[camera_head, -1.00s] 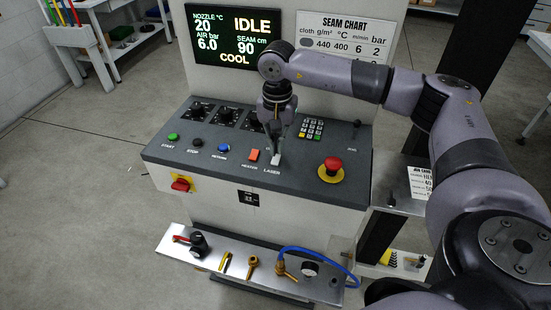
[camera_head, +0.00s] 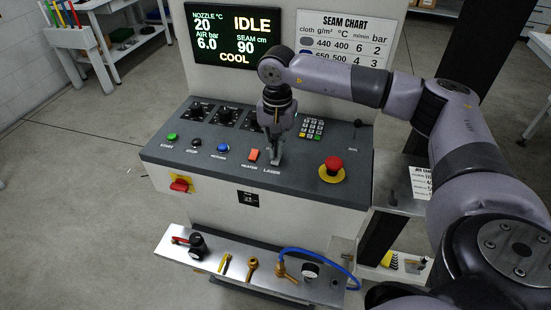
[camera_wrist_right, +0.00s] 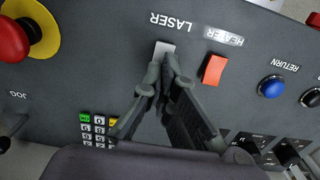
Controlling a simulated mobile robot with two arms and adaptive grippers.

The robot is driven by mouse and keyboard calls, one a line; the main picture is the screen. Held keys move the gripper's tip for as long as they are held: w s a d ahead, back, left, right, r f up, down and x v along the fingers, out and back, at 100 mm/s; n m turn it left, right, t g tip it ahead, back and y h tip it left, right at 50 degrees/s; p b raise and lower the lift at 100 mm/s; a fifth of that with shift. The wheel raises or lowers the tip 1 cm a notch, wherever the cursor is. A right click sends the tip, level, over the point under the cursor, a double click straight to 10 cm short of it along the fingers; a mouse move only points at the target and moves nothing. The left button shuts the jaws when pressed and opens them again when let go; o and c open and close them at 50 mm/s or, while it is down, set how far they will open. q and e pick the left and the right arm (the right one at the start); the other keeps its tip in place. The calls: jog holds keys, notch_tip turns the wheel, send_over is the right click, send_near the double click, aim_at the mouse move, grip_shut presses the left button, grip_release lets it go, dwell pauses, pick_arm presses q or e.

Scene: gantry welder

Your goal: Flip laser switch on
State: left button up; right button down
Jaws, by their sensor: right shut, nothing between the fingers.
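The laser switch (camera_wrist_right: 164,48) is a light grey rocker beside the LASER label, seen in the right wrist view. In the head view it is mostly hidden behind the fingers, just above the LASER label (camera_head: 272,171). My right gripper (camera_head: 274,160) points down at the panel with its fingers together and empty. In the right wrist view the fingertips (camera_wrist_right: 166,70) are at the near edge of the switch and overlap it; I cannot tell whether they touch it. My left gripper is not in view.
An orange heater switch (camera_head: 253,154) is just left of the laser switch. A red emergency button (camera_head: 333,163) is to the right and a keypad (camera_head: 312,128) behind. A blue return button (camera_head: 223,148) is further left. The screen (camera_head: 240,36) reads IDLE and COOL.

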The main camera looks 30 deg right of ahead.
jog(key=shift+s+f, duration=0.1)
jog(key=shift+f, duration=0.2)
jog(key=shift+r, duration=0.1)
jog(key=shift+r+p, duration=0.55)
jog(key=shift+r, duration=0.35)
jog(key=shift+r+p, duration=1.4)
jog(key=shift+r, duration=1.15)
